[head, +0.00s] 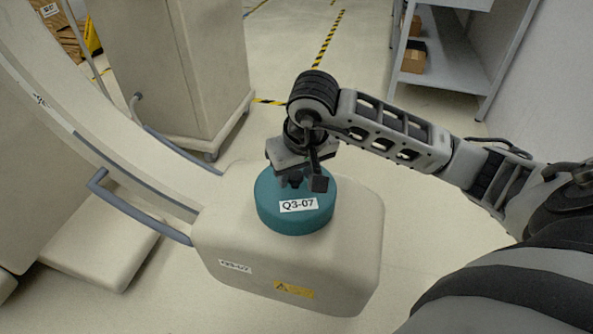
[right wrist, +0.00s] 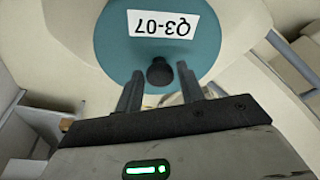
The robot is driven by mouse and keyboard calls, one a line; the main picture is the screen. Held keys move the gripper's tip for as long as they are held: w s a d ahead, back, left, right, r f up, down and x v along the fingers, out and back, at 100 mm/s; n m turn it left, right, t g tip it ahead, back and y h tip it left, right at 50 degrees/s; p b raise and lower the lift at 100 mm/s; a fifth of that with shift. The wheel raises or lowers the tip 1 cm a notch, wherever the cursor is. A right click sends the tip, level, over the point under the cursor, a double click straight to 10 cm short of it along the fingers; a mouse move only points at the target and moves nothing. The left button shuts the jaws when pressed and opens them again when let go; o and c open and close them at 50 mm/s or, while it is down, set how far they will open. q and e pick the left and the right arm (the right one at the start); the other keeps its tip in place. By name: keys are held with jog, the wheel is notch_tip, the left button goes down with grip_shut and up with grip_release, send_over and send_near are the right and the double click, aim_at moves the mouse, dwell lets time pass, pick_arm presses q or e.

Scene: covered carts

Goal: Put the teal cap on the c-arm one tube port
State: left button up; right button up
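The teal cap (head: 277,212) with a white "Q3-07" label sits on top of the beige tube housing (head: 340,270) at the lower end of the C-arm. The port under it is hidden, so I cannot tell how it is seated. The cap also shows in the right wrist view (right wrist: 122,52), with a dark round knob (right wrist: 159,73) on top. My right gripper (head: 291,181) is just above the cap. Its two fingers (right wrist: 159,80) are apart, one on each side of the knob, with visible gaps. My left gripper is out of view.
The curved C-arm (head: 125,150) with blue-grey handles (head: 135,213) runs to the upper left. A beige wheeled cabinet (head: 150,70) stands behind it. A grey shelf with boxes (head: 413,60) is at the back right. Open floor lies between cabinet and shelf.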

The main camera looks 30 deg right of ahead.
aim_at(304, 199)
jog(key=shift+o, duration=0.5)
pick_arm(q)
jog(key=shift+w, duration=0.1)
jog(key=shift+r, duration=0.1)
pick_arm(e)
jog(key=shift+r+p, duration=0.25)
jog(key=shift+p, duration=0.05)
pick_arm(q)
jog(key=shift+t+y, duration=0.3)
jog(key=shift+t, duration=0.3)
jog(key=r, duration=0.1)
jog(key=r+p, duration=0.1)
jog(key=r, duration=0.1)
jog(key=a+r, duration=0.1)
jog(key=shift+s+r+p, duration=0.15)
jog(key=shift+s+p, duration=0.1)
jog(key=shift+p, duration=0.15)
pick_arm(e)
jog(key=v, duration=1.1)
jog(key=shift+r, duration=0.4)
jog(key=shift+s, duration=0.1)
